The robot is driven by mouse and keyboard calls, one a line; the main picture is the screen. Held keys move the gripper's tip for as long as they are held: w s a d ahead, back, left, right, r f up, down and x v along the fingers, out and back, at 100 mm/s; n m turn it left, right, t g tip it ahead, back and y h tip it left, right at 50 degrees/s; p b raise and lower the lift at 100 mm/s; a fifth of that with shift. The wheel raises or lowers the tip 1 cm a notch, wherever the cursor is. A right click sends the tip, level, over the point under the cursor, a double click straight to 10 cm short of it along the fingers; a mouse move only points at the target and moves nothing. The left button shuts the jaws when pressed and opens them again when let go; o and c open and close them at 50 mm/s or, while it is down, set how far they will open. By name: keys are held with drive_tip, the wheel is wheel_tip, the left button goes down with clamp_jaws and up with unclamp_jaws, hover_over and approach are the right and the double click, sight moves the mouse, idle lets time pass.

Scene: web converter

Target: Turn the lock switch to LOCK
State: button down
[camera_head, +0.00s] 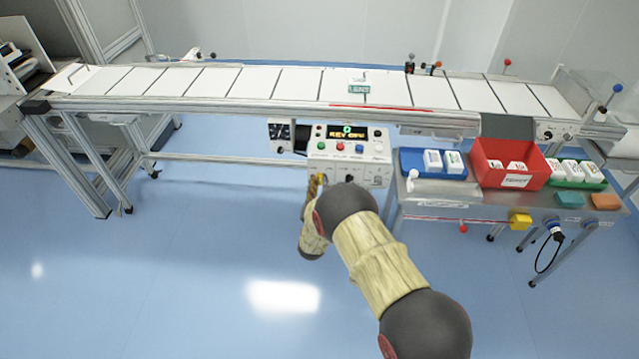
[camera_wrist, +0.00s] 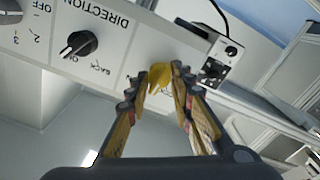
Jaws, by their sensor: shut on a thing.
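The control box (camera_head: 345,168) is a white panel under the conveyor, with coloured buttons and a display (camera_head: 347,132) that seems to read "0" and "KEY OFF". In the wrist view the panel appears upside down. A yellow piece (camera_wrist: 160,76), apparently the lock switch's key or handle, stands at the panel's right side there. My gripper (camera_wrist: 163,82) has a finger on each side of it and is shut on it. The gripper (camera_head: 317,186) is small and partly hidden by my arm in the head view. No LOCK label is readable.
A black DIRECTION knob (camera_wrist: 78,44) sits close to my fingers. The conveyor (camera_head: 250,83) runs above the box. A side table holds a blue tray (camera_head: 408,161), a red bin (camera_head: 486,177) and a green tray (camera_head: 577,184). The floor in front is clear.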

drive_tip(key=n, duration=0.6)
drive_tip(key=shift+a+r, duration=0.1)
drive_tip(key=shift+r, duration=0.05)
drive_tip(key=c, duration=2.6)
unclamp_jaws()
drive_tip(key=n+p, duration=0.1)
drive_tip(key=n, duration=0.5)
drive_tip(key=shift+n, duration=0.3)
drive_tip(key=shift+a, duration=0.1)
drive_tip(key=o, duration=1)
drive_tip(key=shift+a, duration=0.1)
drive_tip(key=shift+c, duration=0.2)
drive_tip(key=shift+o, duration=0.3)
drive_tip(key=shift+f, duration=0.2)
